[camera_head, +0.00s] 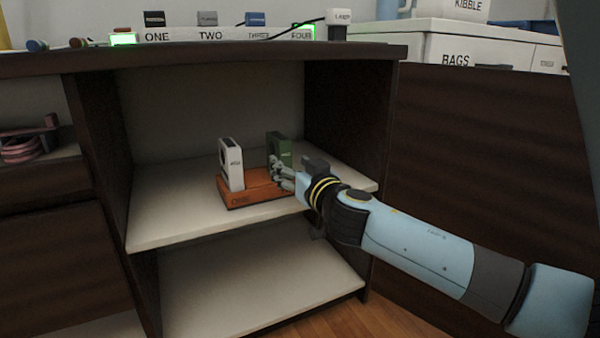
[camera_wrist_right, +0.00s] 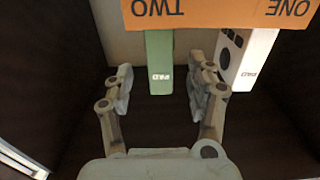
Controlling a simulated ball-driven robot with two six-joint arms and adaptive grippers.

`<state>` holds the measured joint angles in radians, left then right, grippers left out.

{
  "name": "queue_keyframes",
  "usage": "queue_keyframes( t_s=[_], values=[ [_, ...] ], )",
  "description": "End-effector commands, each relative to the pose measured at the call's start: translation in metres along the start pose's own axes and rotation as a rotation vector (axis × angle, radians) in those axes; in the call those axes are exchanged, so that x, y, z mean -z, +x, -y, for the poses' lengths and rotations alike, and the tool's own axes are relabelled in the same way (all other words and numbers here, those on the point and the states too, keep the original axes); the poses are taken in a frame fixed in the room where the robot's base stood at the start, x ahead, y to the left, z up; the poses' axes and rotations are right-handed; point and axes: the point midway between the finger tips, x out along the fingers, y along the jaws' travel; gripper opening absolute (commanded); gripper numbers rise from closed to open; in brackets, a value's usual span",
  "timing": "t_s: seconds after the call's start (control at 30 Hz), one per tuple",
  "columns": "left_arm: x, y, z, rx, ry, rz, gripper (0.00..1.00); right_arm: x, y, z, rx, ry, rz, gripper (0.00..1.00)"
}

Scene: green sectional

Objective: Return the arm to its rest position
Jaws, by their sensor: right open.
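My right arm reaches in from the right of the head view to the cabinet's upper shelf (camera_head: 165,225). Its gripper (camera_head: 279,172) is at the green upright device (camera_head: 279,147) on the orange base (camera_head: 240,201). In the right wrist view the gripper (camera_wrist_right: 161,75) is open, with a finger on each side of the green device (camera_wrist_right: 159,60) and visible gaps to both. The green device stands at the label TWO on the orange base (camera_wrist_right: 215,14). A white device (camera_head: 231,165) stands at ONE; it also shows in the wrist view (camera_wrist_right: 248,55). My left gripper is out of view.
The cabinet's dark side walls and top (camera_head: 220,58) enclose the shelf. A power strip (camera_head: 225,34) with plugs and a cable lies on top. White bins (camera_head: 440,48) stand at the back right. The lower shelf (camera_head: 260,285) is empty. A pink item (camera_head: 28,146) sits at left.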

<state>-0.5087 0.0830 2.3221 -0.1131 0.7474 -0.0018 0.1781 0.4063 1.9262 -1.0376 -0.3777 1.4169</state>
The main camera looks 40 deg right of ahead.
Motion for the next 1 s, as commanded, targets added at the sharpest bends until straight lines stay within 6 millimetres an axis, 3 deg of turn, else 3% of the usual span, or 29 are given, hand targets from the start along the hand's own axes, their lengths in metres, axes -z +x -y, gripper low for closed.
queue_keyframes(
  t_s=[0.2,0.53,0.67,0.77,0.87,0.93,1.0],
  values=[
    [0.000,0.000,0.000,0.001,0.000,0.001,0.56,-0.001,-0.036,0.000,0.000,0.000,0.002,0.56],
    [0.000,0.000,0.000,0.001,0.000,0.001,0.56,0.000,-0.045,0.000,0.000,0.001,0.001,0.56],
    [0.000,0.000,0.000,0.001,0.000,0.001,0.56,-0.021,-0.061,-0.002,-0.006,0.003,0.049,0.56],
    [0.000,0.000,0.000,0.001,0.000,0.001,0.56,-0.058,-0.100,0.003,-0.009,0.066,0.149,0.56],
    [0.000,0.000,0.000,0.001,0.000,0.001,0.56,-0.086,-0.157,0.040,0.106,0.168,0.268,0.56],
    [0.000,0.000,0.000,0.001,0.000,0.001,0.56,-0.083,-0.198,0.078,0.247,0.210,0.285,0.56],
    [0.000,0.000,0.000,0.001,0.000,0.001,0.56,-0.056,-0.228,0.107,0.372,0.228,0.208,0.56]
  ],
)
